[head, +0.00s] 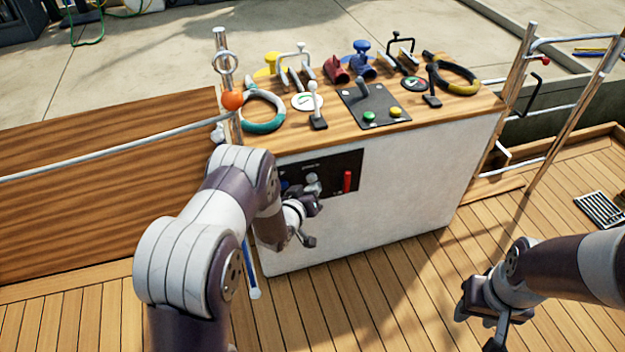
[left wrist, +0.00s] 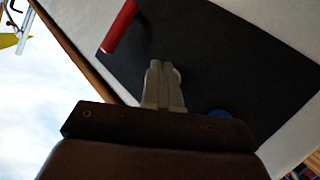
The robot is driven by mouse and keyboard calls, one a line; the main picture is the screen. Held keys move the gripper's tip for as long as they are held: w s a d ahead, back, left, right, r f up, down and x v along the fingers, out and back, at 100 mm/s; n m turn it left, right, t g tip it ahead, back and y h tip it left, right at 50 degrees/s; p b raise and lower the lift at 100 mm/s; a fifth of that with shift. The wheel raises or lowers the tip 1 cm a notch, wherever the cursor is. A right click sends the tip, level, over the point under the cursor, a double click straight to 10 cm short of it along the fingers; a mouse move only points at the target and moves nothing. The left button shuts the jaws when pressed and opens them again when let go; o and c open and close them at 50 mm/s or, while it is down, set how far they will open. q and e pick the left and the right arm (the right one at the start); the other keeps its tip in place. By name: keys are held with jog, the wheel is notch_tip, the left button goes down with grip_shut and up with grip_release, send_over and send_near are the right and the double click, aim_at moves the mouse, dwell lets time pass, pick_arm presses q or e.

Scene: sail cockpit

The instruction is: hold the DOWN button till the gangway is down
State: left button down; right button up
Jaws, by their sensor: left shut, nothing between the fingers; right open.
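A dark panel (head: 335,172) is set in the white front of the console, with a red handle (head: 347,181), a pale round knob (head: 312,180) and something blue (head: 284,186) partly behind my arm. My left gripper (head: 312,196) is at this panel. In the left wrist view its fingers (left wrist: 163,85) are shut and empty, over the dark panel (left wrist: 215,55). A pale round edge (left wrist: 178,75) shows just behind the fingertips; I cannot tell whether they touch it. No DOWN label is readable. My right gripper (head: 487,312) is open and empty over the deck at the lower right.
The console top (head: 447,110) carries winches, rope coils, levers and a dark plate (head: 374,104) with a green and a yellow button. An orange ball (head: 232,100) and rail stand at its left. Wooden deck lies open in front. A framed rail (head: 560,110) stands right.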

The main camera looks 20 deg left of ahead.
pick_arm(q)
jog(key=shift+w+a, duration=0.3)
jog(key=shift+w, duration=0.15)
dwell(1.6)
jog(key=shift+s+d+r, duration=0.1)
jog(key=shift+s, duration=0.05)
dwell(4.9)
jog(key=shift+s+d, duration=0.4)
jog(key=shift+s, duration=0.25)
jog(key=shift+p, duration=0.3)
